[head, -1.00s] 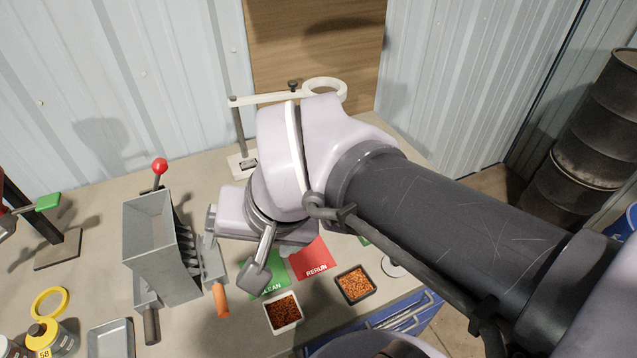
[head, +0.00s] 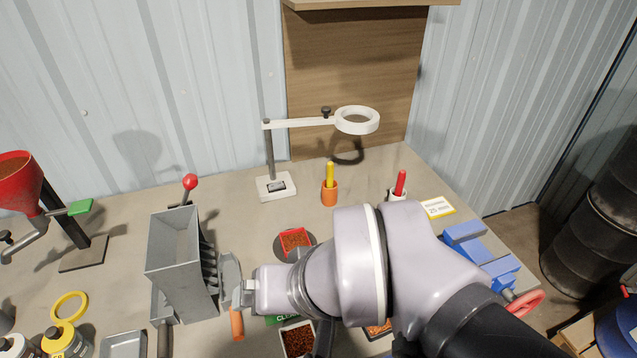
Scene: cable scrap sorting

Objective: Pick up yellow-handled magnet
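The yellow-handled magnet (head: 330,172) stands upright in an orange cup (head: 330,195) at the back of the bench, right of the ring lamp's base. Only its yellow handle shows; its lower end is hidden in the cup. My wrist is in front of the cup and below it in the picture, apart from the magnet. My gripper's fingers are hidden or cannot be made out under the wrist, so their opening does not show.
A white ring lamp (head: 357,121) overhangs near the cup. A red-handled tool (head: 400,182) stands in a white cup to the right. A blue vise (head: 480,255) is further right. A grey metal hopper (head: 180,260) stands left. A red dish (head: 295,241) of granules lies in front.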

